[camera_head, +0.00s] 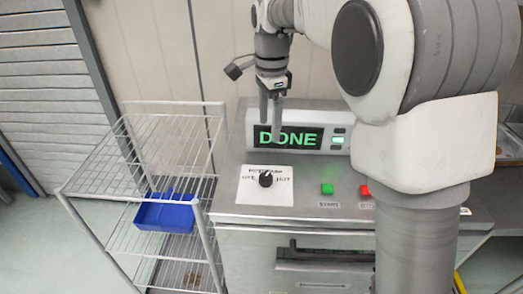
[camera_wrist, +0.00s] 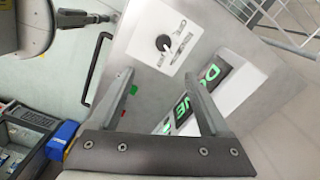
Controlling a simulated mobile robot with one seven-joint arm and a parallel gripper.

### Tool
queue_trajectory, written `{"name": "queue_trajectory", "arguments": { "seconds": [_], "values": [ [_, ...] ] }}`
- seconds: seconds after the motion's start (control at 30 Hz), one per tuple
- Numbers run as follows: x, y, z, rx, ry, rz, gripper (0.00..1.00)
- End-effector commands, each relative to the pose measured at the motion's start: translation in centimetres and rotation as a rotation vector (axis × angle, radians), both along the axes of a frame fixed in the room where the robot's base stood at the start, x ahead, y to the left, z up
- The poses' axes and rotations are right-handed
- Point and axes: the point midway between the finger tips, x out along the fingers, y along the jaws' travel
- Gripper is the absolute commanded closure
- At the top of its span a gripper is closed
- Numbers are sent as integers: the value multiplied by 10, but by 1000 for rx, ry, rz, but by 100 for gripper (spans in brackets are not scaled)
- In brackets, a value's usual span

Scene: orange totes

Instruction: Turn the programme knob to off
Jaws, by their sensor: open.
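The programme knob (camera_head: 266,179) is a small black dial on a white label plate (camera_head: 254,196) on top of the grey machine. A white mark shows on the knob in the wrist view (camera_wrist: 163,43), but the label text is too small to read. The display (camera_head: 290,137) behind the knob reads "DONE" in green. My gripper (camera_head: 275,137) points down in front of the display, above and behind the knob, apart from it. In the wrist view the two fingers (camera_wrist: 155,85) stand wide apart with nothing between them.
A green button (camera_head: 327,188) and a red button (camera_head: 365,190) sit right of the plate. A wire rack (camera_head: 140,185) with a blue bin (camera_head: 165,216) stands to the left. A handle (camera_head: 325,255) runs across the machine's front. The space above the knob is clear.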

Motion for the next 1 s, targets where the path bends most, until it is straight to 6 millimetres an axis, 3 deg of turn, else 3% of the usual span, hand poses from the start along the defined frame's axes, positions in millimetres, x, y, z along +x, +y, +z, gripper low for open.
{"name": "queue_trajectory", "arguments": {
  "seconds": [0.17,0.33,0.8,1.0],
  "values": [
    [4,4,-3,-5,10,-26,19],
    [4,4,-23,-6,12,-27,19],
    [3,4,-125,-6,13,-26,19],
    [3,4,-158,-7,11,-26,19]
  ]
}}
